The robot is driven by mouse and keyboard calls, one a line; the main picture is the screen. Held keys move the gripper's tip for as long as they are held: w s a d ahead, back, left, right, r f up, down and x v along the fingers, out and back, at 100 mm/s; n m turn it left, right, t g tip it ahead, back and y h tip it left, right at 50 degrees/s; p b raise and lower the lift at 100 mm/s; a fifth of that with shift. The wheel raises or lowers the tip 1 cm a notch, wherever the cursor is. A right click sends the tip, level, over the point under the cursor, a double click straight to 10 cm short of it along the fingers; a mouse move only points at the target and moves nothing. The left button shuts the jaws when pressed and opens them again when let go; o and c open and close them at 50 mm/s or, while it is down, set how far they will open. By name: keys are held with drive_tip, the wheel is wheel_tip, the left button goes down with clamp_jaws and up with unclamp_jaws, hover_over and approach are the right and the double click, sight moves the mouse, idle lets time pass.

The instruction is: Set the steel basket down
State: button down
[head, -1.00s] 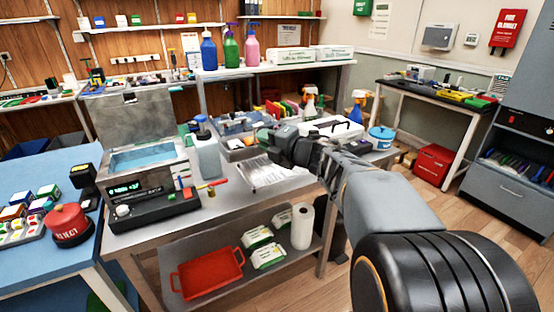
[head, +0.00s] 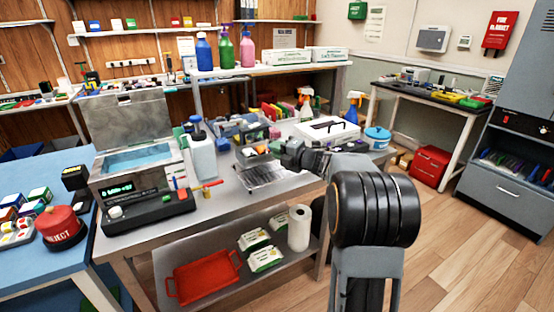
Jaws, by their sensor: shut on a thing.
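The steel basket (head: 262,177) is a grey wire basket over the middle of the steel bench, right of the white jug. My gripper (head: 270,149) reaches in from the right and is at the basket's upper side, shut on it. The fingertips are small and partly hidden by the gripper's own body. I cannot tell whether the basket's underside touches the bench top (head: 225,205) or hangs just above it.
An ultrasonic bath (head: 135,155) with raised lid stands left on the bench. A white jug (head: 202,158), screwdrivers, a parts tray (head: 235,128), a white case (head: 326,130) and a blue tub (head: 377,139) surround the basket. Bare bench lies in front of it.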

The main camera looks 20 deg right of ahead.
drive_tip(key=shift+f, duration=1.4)
drive_tip(key=shift+b, duration=0.3)
drive_tip(key=c, duration=1.1)
unclamp_jaws()
drive_tip(key=shift+f, duration=0.1)
